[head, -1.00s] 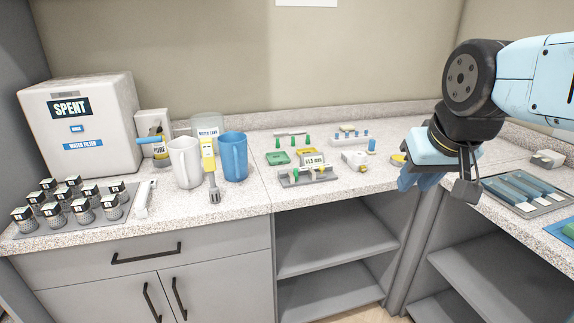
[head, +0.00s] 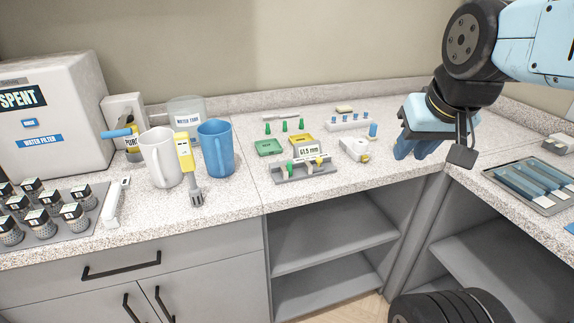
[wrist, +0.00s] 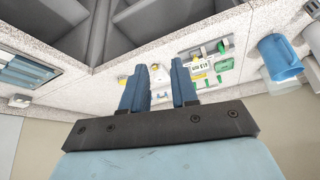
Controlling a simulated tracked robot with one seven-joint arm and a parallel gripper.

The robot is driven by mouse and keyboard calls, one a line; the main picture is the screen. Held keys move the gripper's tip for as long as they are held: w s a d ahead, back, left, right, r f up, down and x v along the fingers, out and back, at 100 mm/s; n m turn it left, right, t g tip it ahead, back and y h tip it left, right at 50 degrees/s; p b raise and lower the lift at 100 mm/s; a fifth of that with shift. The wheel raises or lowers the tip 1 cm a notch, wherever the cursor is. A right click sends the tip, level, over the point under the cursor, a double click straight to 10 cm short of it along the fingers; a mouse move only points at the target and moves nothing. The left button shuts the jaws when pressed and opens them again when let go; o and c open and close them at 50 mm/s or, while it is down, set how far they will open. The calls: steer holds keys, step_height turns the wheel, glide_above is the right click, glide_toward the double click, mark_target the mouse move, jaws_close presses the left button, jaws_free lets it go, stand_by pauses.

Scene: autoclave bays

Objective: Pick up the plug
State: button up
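Several small plugs stand on the counter, and I cannot tell which one the task means. Three green plugs stand in a row at the back, the middle one (head: 284,126) among them. Several blue plugs (head: 348,118) sit in a white rack (head: 349,126), and a larger blue one (head: 373,130) stands beside it. A grey holder (head: 305,174) at the front carries a green plug (head: 290,167) and pale and yellow pieces. My gripper (head: 415,152) is over the counter, right of these. In the wrist view, its blue fingers (wrist: 158,84) are apart with nothing held between them.
A green block (head: 268,147), a yellow block (head: 299,139), a 61.5 mm display (head: 307,151) and a white device (head: 354,149) are close by. White (head: 160,158) and blue (head: 216,148) jugs stand left. A tray (head: 530,184) lies right. Open shelves are below.

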steer(key=w+a+f+m+g+y, duration=0.3)
steer(key=w+f+m+g+y, duration=0.1)
steer(key=w+m, duration=0.15)
steer(key=m+y, duration=0.9)
steer(key=m, duration=0.5)
glide_toward(290, 162)
steer(key=shift+w+a+f+n+y, duration=0.1)
steer(key=shift+a+f+n+y, duration=0.05)
steer(key=shift+a, duration=0.3)
steer(key=shift+a+f+n+y, duration=0.1)
steer(key=shift+a+y, duration=0.05)
steer(key=shift+a, duration=0.25)
steer(key=shift+f+x, duration=0.15)
steer(key=shift+x, duration=1.4)
steer(key=shift+f+x, duration=0.2)
steer(key=shift+x, duration=1.35)
steer(key=shift+d, duration=0.15)
jaws_close()
